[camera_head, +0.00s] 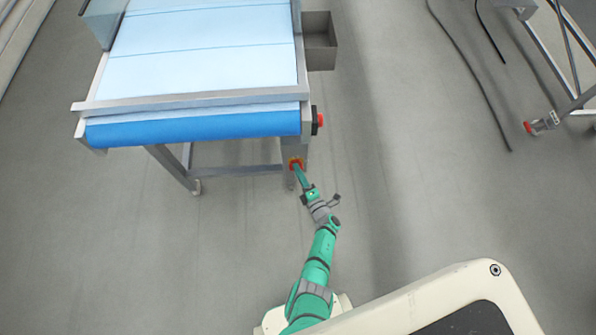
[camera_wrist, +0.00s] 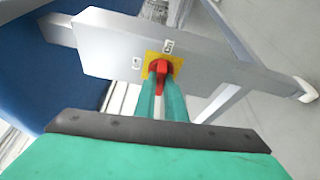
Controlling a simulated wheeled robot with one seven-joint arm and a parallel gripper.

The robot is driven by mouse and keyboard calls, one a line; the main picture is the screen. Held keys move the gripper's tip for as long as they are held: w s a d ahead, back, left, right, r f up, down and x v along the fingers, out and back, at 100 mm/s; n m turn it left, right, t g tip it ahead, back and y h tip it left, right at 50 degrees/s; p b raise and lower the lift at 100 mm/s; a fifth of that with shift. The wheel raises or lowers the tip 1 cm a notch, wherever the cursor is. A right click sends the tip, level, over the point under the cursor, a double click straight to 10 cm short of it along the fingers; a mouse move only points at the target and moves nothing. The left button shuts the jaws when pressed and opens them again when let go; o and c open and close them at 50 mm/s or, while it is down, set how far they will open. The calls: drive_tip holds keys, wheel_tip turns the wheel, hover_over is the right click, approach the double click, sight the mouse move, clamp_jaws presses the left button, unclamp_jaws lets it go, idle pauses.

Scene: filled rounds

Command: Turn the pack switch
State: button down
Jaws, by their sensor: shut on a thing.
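The pack switch (camera_wrist: 160,67) is a red rotary handle on a yellow plate, mounted on a grey metal panel in the wrist view. In the head view the switch (camera_head: 296,162) is small, on the conveyor's leg at its near right corner. My gripper (camera_wrist: 161,80) is shut on the red handle, with one green finger on each side of it. My gripper (camera_head: 298,169) also reaches the switch in the head view. Two small white labels sit beside the yellow plate, one above and one to the left. The fingers hide the lower part of the handle and plate.
The conveyor (camera_head: 200,127) with its blue belt stands behind the switch. A red button (camera_head: 319,120) sticks out from its right side, above my gripper. A grey bin (camera_head: 320,42) hangs farther back. A dark cable lies on the floor to the right; the floor between is clear.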

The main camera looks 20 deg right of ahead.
drive_tip(key=shift+f+m, duration=0.1)
drive_tip(key=shift+m, duration=0.4)
drive_tip(key=c, duration=1.8)
unclamp_jaws()
drive_tip(key=shift+s, duration=0.1)
drive_tip(key=s, duration=0.7)
drive_tip(key=s+d, duration=0.1)
drive_tip(key=s, duration=0.2)
drive_tip(key=shift+s, duration=0.35)
